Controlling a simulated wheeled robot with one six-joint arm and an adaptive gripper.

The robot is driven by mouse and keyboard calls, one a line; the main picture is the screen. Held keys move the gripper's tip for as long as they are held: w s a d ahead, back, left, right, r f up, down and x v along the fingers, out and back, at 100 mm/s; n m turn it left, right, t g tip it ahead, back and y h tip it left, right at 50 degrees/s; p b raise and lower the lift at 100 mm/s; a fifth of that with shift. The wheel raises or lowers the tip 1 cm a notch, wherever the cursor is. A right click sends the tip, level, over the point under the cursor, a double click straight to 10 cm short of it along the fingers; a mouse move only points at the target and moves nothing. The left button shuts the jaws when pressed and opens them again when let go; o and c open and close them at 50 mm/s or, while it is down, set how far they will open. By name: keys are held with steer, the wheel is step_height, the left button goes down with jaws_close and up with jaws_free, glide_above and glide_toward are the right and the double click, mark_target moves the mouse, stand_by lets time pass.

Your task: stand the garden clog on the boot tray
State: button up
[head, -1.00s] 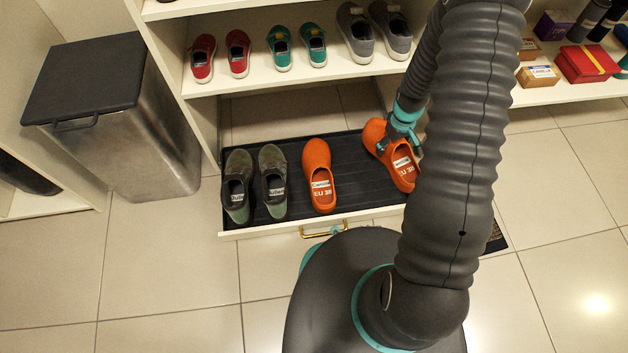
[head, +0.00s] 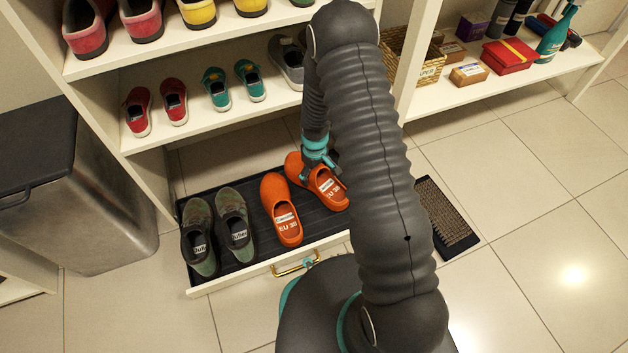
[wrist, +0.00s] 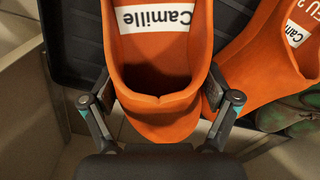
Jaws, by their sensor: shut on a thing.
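Two green shoes (head: 232,217) stand at the tray's left. A shelf (head: 220,118) with small shoes is above the tray's back. A metal bin (head: 110,225) stands left, and a dark mat (head: 447,215) lies right. Open tiled floor lies right and in front.

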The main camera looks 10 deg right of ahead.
steer(key=shift+f+b, duration=0.35)
steer(key=shift+f, duration=1.65)
steer(key=shift+f, duration=0.1)
steer(key=o, duration=1)
